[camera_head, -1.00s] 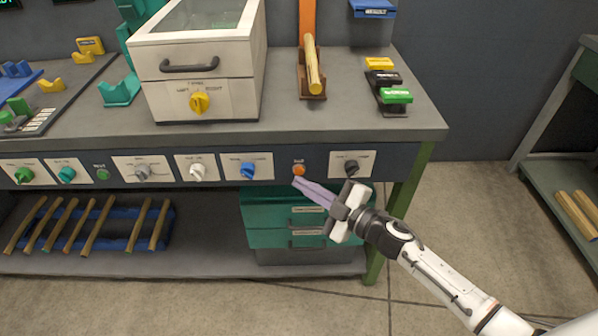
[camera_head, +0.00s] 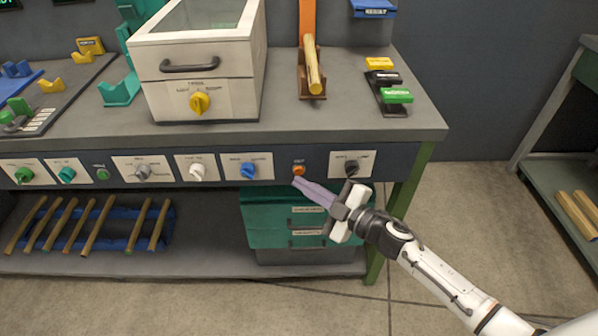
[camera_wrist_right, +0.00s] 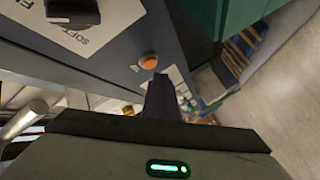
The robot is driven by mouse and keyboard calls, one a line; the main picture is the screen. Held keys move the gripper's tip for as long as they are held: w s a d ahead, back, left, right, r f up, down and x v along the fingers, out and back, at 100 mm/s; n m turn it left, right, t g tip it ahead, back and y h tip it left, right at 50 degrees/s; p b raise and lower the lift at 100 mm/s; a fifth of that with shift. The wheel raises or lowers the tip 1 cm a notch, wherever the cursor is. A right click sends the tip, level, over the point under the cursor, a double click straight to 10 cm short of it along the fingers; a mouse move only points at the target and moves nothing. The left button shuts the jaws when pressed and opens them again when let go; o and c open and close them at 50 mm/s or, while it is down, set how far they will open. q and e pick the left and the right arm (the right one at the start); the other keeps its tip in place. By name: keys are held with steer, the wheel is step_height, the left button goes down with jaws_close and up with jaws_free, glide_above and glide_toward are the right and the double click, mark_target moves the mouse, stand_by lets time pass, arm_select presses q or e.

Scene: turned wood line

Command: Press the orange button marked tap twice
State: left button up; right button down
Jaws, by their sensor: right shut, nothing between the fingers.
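The orange button (camera_head: 298,170) is small and round, set in the dark front panel of the workbench. A small label sits above it, too small to read surely. It also shows in the right wrist view (camera_wrist_right: 149,61), just beyond the fingertips. My right gripper (camera_head: 298,182) is shut and empty. Its purple-tinted fingers point up and left, with the tips just below the button in the head view. In the right wrist view the dark shut fingers (camera_wrist_right: 160,92) end close to the button; I cannot tell whether they touch it. My left gripper is not in view.
A blue knob (camera_head: 248,170) is left of the button and a black knob (camera_head: 352,168) is right of it. A cream box (camera_head: 205,60) with a handle stands on the bench top (camera_head: 300,125).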

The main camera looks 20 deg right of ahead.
steer(key=shift+w, duration=0.2)
steer(key=shift+w+d, duration=0.1)
steer(key=shift+w, duration=0.15)
steer(key=shift+w+d, duration=0.15)
steer(key=shift+w, duration=0.2)
stand_by(0.7)
steer(key=shift+s, duration=0.15)
steer(key=shift+s+a+p, duration=0.25)
steer(key=shift+s+p, duration=0.05)
steer(key=shift+s, duration=0.3)
steer(key=shift+s, duration=0.1)
steer(key=s, duration=0.2)
steer(key=s+a+p, duration=0.1)
steer(key=s, duration=0.1)
steer(key=shift+s+a+p, duration=0.2)
steer(key=shift+s+p, duration=0.1)
steer(key=shift+s, duration=0.05)
